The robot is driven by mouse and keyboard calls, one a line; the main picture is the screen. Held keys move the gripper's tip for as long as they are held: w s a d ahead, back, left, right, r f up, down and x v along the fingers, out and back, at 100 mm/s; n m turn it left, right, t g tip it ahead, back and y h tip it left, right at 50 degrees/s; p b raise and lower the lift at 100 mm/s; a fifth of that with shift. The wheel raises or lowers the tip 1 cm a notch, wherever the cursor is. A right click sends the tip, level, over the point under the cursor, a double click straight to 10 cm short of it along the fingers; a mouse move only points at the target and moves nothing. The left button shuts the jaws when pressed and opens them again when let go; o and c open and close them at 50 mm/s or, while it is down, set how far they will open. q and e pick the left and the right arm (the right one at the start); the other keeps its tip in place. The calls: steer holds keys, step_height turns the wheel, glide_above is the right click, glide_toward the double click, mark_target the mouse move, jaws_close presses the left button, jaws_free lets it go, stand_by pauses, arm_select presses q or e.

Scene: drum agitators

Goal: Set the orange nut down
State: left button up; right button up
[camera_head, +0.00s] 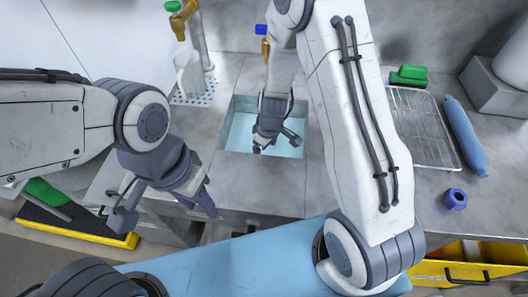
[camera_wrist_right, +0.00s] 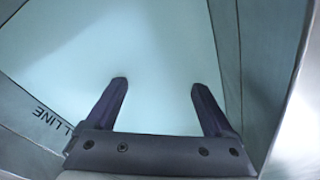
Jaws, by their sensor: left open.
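No orange nut shows in either view. A purple-blue nut (camera_head: 455,199) lies on the counter at the right, apart from both grippers. My right gripper (camera_head: 275,143) points down into the sink basin (camera_head: 238,131). In the right wrist view its two dark fingers (camera_wrist_right: 159,84) are spread apart with nothing between them, over the pale blue inside of the basin. My left gripper (camera_head: 165,212) is open and empty, in front of the counter's edge at the left.
A wire rack (camera_head: 425,130), a blue cylinder (camera_head: 465,137) and a green object (camera_head: 409,75) are at the right. A white jug (camera_head: 188,75) stands by the taps. A yellow drawer (camera_head: 470,265) is open at the lower right. The counter left of the basin has free room.

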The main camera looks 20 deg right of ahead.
steer(key=shift+r+p, duration=0.3)
step_height(320, 180, up, 11)
steer(key=s+p, duration=0.1)
steer(key=s+a+r, duration=0.2)
steer(key=s+r, duration=0.2)
steer(key=s, duration=0.3)
steer(key=s+a+r, duration=0.3)
steer(key=s, duration=0.4)
steer(key=s+a+r+g, duration=0.1)
steer(key=s+a+r, duration=0.2)
steer(key=s, duration=0.4)
steer(key=shift+s+r, duration=0.15)
steer(key=shift+r, duration=0.65)
